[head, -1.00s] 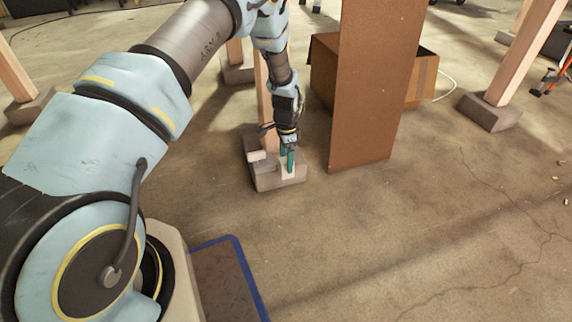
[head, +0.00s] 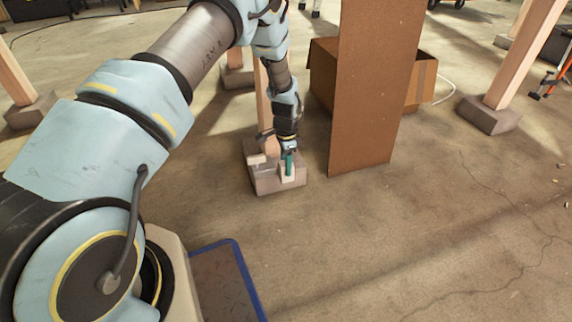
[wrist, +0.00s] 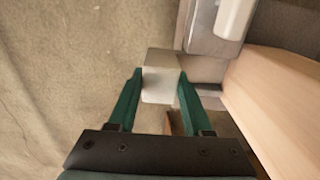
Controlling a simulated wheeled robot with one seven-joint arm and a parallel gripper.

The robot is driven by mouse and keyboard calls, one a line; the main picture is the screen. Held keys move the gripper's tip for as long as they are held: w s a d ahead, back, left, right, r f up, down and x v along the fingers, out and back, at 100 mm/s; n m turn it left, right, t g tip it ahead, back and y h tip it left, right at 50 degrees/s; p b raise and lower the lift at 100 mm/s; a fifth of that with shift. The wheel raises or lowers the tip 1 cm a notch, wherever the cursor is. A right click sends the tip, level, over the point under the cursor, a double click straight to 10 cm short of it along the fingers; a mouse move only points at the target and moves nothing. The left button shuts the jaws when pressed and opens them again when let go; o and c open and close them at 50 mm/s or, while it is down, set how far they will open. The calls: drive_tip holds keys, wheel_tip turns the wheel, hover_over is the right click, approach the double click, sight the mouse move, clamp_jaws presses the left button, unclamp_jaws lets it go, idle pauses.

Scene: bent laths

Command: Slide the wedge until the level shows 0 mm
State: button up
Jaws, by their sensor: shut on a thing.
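The pale wedge (wrist: 160,82) sits between the two green fingers of my gripper (wrist: 157,88) in the wrist view, and the gripper is shut on it. In the head view the wedge (head: 288,174) is low on the right part of a grey concrete footing (head: 277,186), with my gripper (head: 289,163) coming down on it from above. A wooden post (head: 264,100) rises behind, partly hidden by my arm; it also shows at the right in the wrist view (wrist: 275,95). I cannot make out a level or its reading.
A small pale block (head: 256,160) lies on the footing's left part. A tall brown panel (head: 370,90) stands close to the right, with a cardboard box (head: 421,80) behind it. Another footed post (head: 520,60) stands farther right. The floor in front is clear.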

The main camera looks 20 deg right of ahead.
clamp_jaws()
idle(0.7)
drive_tip(key=shift+w+d+p, duration=0.15)
drive_tip(key=shift+w+p, duration=0.15)
drive_tip(key=shift+w, duration=0.75)
drive_tip(key=o, duration=1)
unclamp_jaws()
drive_tip(key=shift+o, duration=0.2)
wheel_tip(320, 180, up, 11)
drive_tip(key=p, duration=0.4)
